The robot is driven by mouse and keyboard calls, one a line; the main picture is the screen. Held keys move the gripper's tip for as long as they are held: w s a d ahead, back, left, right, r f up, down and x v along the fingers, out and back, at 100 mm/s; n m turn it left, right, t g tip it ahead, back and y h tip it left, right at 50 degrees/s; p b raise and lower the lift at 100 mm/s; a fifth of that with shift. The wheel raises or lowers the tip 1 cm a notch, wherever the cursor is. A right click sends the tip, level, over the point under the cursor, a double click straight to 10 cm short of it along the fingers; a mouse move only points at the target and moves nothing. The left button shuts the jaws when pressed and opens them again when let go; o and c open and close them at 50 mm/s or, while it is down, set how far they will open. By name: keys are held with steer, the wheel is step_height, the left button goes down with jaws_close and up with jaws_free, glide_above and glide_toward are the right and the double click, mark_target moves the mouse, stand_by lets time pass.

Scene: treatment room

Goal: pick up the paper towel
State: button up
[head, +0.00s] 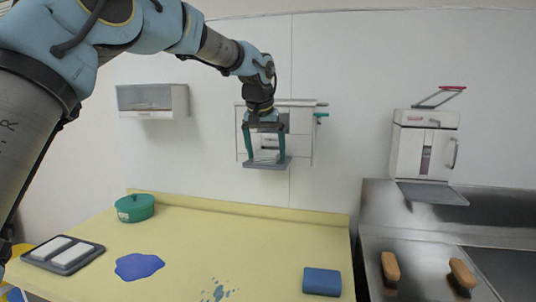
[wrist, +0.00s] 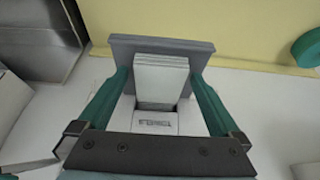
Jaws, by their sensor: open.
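A white paper towel (wrist: 161,80), seen as a folded stack, shows in the wrist view above a grey tray (wrist: 203,50). My gripper (wrist: 160,78) is open, with one teal finger on each side of the towel and a visible gap on both sides. In the head view my gripper (head: 265,156) points down in front of the white wall dispenser (head: 301,147), just above its grey tray (head: 268,164). My fingers and wrist partly hide the dispenser front. Whether the fingertips touch the tray is unclear.
A yellow table (head: 220,240) below holds a green pot (head: 135,208), a blue sponge (head: 322,281), a grey tray with white blocks (head: 85,260) and a blue spill (head: 138,266). Wall boxes hang left (head: 152,100) and right (head: 424,148). A steel counter (head: 425,240) holds two brushes.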

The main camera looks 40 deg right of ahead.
mark_target(266, 154)
steer(key=c, duration=1.2)
steer(key=shift+o, duration=0.2)
step_height(266, 154, up, 10)
steer(key=shift+b, duration=0.45)
